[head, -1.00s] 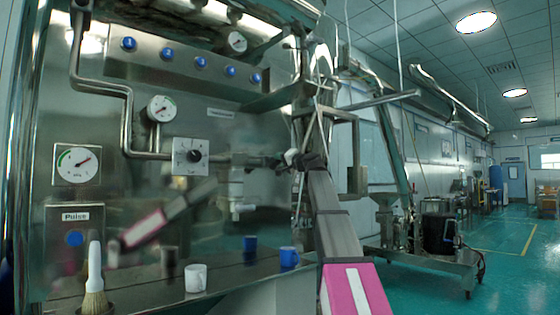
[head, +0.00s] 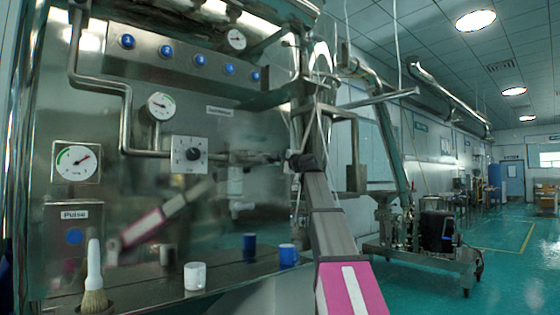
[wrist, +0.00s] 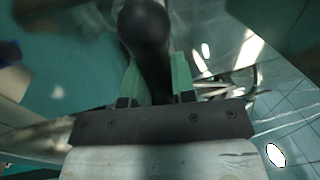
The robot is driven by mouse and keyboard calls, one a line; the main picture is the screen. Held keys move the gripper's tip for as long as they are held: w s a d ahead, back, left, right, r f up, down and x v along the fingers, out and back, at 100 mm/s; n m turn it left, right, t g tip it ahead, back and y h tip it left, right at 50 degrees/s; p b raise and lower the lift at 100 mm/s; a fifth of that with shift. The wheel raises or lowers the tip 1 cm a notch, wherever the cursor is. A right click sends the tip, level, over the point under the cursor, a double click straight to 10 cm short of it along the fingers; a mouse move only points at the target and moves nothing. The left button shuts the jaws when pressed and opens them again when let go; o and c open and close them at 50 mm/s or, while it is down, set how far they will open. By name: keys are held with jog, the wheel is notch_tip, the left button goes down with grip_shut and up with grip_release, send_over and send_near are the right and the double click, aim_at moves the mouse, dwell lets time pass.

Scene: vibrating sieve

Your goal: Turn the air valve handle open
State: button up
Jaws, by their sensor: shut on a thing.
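The air valve handle (wrist: 148,40) is a dark rounded grip in the wrist view, between the green fingers of my gripper (wrist: 158,78). My gripper is shut on it. In the head view my grey arm with a pink and white band reaches up to the end of a steel pipe (head: 255,158) on the machine front. There my gripper (head: 292,161) is small and dark, and the handle is mostly hidden by it. The valve body and the handle's exact angle cannot be made out.
The steel machine panel (head: 130,200) carries gauges, a black knob (head: 192,154) and blue buttons. On the ledge stand a brush (head: 94,280), a white cup (head: 195,276) and a blue cup (head: 287,256). A wheeled cart (head: 425,260) stands on open green floor at right.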

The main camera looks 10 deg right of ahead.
dwell(0.4)
jog(key=o, duration=0.9)
jog(key=shift+s, duration=0.1)
jog(key=v, duration=1)
jog(key=shift+s+d+f, duration=0.2)
jog(key=shift+s, duration=0.1)
